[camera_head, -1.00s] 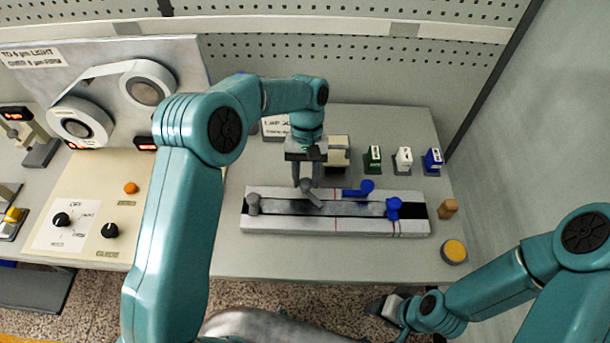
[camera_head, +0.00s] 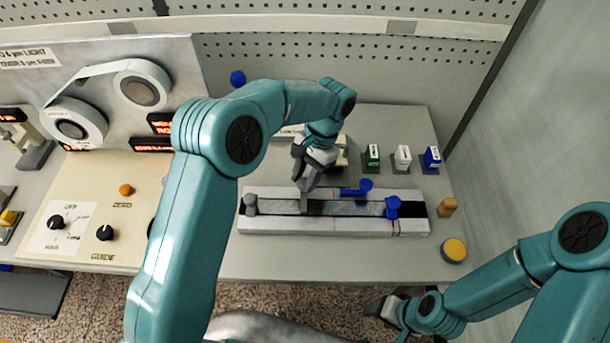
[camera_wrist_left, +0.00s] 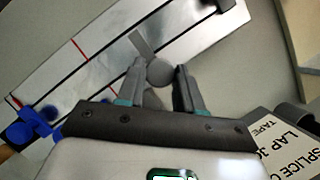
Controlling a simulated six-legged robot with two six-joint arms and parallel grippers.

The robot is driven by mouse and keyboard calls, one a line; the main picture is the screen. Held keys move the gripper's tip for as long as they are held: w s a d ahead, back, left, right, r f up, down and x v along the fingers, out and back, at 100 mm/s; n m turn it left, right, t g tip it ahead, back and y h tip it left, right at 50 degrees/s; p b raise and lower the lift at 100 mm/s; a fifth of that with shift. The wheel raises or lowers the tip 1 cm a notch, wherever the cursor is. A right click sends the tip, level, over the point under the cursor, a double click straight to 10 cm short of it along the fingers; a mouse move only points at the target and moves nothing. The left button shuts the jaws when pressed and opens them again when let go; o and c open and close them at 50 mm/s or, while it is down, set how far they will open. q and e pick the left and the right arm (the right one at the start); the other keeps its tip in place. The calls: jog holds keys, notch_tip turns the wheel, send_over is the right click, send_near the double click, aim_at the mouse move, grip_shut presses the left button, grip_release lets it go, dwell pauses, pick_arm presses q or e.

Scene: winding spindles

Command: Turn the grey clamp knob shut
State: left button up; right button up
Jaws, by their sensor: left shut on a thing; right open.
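The grey clamp knob (camera_wrist_left: 159,72) sits between the fingers of my left gripper (camera_wrist_left: 160,88), which is shut on it. Its flat lever (camera_wrist_left: 141,43) sticks out beyond the fingers in the left wrist view. In the head view my left gripper (camera_head: 304,184) comes down on the knob from above, hiding most of it; the lever (camera_head: 304,204) points towards the front across the splicing block (camera_head: 290,226). My right gripper (camera_head: 383,308) is open and empty, low at the front beyond the table edge.
Two blue clamp knobs (camera_head: 393,204) are on the block's right part, and another grey knob (camera_head: 250,203) is at its left end. Small labelled boxes (camera_head: 402,157) stand behind. A wooden peg (camera_head: 447,207) and yellow button (camera_head: 454,250) are at right. A control panel (camera_head: 80,190) is at left.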

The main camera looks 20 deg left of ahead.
pick_arm(q)
jog(key=shift+f+m, duration=0.1)
jog(key=shift+m, duration=0.2)
jog(key=o, duration=1)
jog(key=shift+p+v, duration=2.1)
jog(key=shift+v, duration=6.1)
